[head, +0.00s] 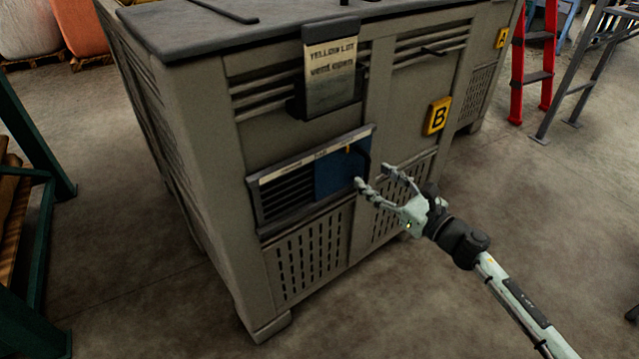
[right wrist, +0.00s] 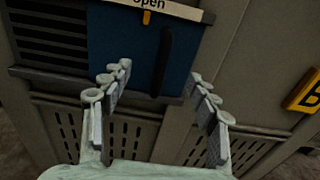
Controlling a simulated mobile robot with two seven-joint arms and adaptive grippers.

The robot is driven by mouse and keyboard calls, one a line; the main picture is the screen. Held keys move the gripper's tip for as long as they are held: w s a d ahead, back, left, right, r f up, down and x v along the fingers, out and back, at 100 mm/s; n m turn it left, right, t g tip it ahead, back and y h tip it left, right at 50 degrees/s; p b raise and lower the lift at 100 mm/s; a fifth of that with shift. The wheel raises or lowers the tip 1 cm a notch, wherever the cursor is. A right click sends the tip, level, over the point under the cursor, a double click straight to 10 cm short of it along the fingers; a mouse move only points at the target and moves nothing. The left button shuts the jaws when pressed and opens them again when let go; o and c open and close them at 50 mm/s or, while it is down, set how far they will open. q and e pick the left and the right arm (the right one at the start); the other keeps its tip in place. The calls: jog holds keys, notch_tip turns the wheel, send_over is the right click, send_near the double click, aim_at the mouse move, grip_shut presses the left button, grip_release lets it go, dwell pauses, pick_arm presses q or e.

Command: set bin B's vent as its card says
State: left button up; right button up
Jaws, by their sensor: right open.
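Bin B's vent (head: 283,190) is set low in the side of a grey bin (head: 215,140). Its dark slats show at the left, and a blue slide panel (head: 333,176) covers the right part. The panel has a dark upright handle (right wrist: 165,60) and a small yellow pointer (right wrist: 147,18), which sits under the word "open" in the right wrist view. The card (head: 331,76) above seems to read "YELLOW LOT vents open". My right gripper (head: 375,176) is open and empty, its fingers to either side of the handle in the right wrist view, apparently not touching it. My left gripper is out of view.
A yellow "B" plate (head: 437,116) is on the bin, right of the vent. A red ladder (head: 517,70) and a grey metal frame (head: 566,85) stand at the right. A green rack (head: 35,190) stands at the left. Floor in front is clear.

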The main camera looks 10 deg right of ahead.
pick_arm(q)
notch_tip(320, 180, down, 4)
jog(key=b, duration=0.3)
jog(key=shift+b, duration=0.35)
pick_arm(e)
jog(key=v, duration=1.9)
jog(key=shift+s, duration=0.25)
jog(key=shift+d, duration=0.2)
